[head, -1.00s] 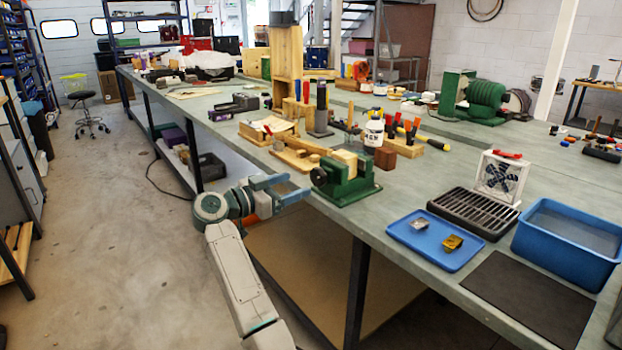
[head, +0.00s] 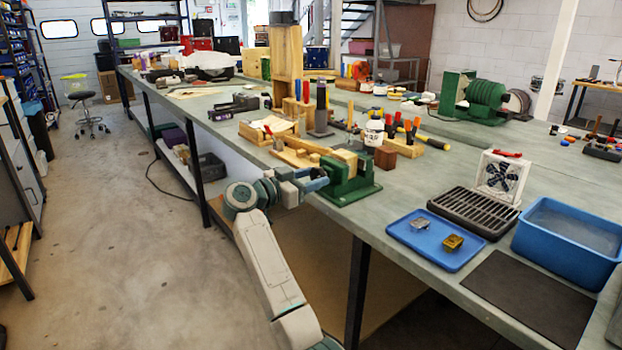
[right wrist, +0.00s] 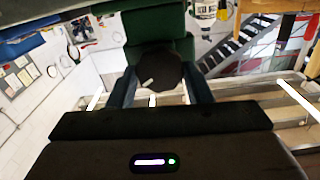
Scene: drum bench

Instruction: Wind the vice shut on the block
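The green vice (head: 352,188) stands at the near edge of the bench in the head view. A pale wooden block (head: 345,160) sits between its jaws; I cannot tell whether both jaws touch it. My right gripper (head: 322,181) is at the vice's left end, level with its handle. In the right wrist view the vice's dark round handle (right wrist: 158,70) fills the space between the two fingers of my right gripper (right wrist: 160,78), which appear closed on its sides. The green vice body (right wrist: 158,22) shows behind the handle. My left gripper is not in view.
A wooden board with small pieces (head: 292,155) lies left of the vice. A dark red-brown block (head: 385,157) and a white jar (head: 373,133) stand behind it. A blue tray (head: 412,239) and blue tub (head: 568,245) are to the right.

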